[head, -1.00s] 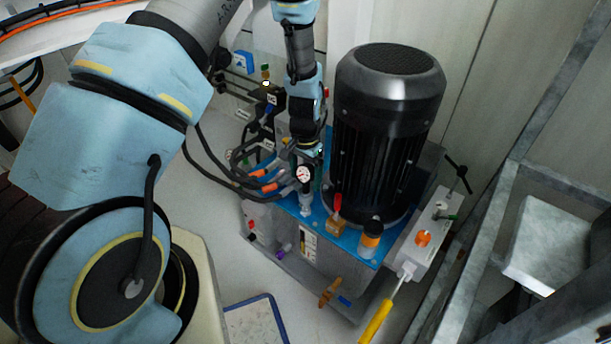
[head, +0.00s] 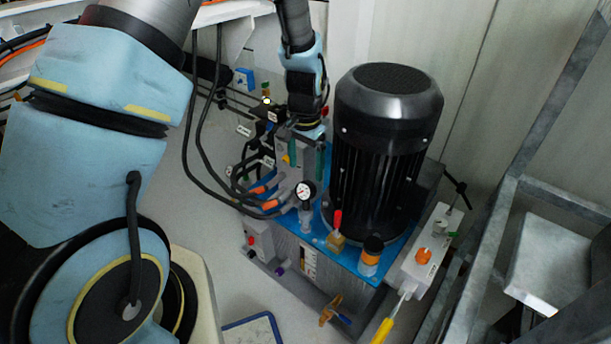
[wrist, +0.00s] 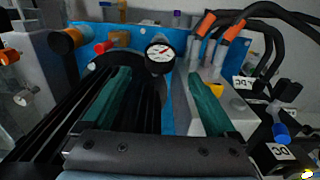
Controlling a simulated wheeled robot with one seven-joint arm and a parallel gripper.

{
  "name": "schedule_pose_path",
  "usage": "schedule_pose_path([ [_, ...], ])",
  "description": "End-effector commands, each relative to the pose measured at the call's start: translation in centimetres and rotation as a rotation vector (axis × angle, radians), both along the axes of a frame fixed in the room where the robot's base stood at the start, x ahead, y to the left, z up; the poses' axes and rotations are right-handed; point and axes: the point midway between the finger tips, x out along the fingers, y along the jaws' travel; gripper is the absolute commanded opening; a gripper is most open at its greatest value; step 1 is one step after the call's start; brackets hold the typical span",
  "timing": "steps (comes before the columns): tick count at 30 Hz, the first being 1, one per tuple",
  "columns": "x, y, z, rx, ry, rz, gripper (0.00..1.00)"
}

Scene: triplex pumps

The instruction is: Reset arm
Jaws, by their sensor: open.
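My arm reaches in from the top left of the head view, its large light-blue and grey links filling the left side. My gripper (head: 306,156) points down behind the pressure gauge (head: 306,190) and left of the black motor (head: 388,130). In the wrist view its two green fingers (wrist: 158,102) are spread apart with nothing held between them. The white-faced gauge (wrist: 160,56) shows beyond the fingers there. The fingertips look close to the pump unit's fittings; I cannot tell whether they touch anything.
The blue-topped pump unit (head: 350,255) carries hoses with orange ends (head: 262,196), a red-handled valve (head: 337,228) and an orange-black cap (head: 371,252). A yellow-handled lever (head: 384,331) sticks out in front. A grey metal frame (head: 520,190) stands at right.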

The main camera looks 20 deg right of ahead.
Motion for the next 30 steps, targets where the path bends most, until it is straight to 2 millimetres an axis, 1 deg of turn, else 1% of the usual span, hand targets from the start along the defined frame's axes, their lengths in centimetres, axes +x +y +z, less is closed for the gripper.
schedule_pose_path([
  [4,0.0,0.0,0.5,0.001,0.000,0.000,0.92],
  [19,0.0,0.0,0.5,0.001,0.000,0.001,0.92],
  [22,0.3,0.5,0.9,-0.002,-0.002,0.015,0.92],
  [23,0.5,0.9,1.2,-0.004,-0.003,0.029,0.92],
  [26,1.5,3.7,3.2,-0.015,-0.012,0.114,0.92],
  [29,2.5,8.7,6.3,-0.031,-0.026,0.260,0.92],
  [30,2.7,10.9,7.7,-0.038,-0.035,0.327,0.92],
])
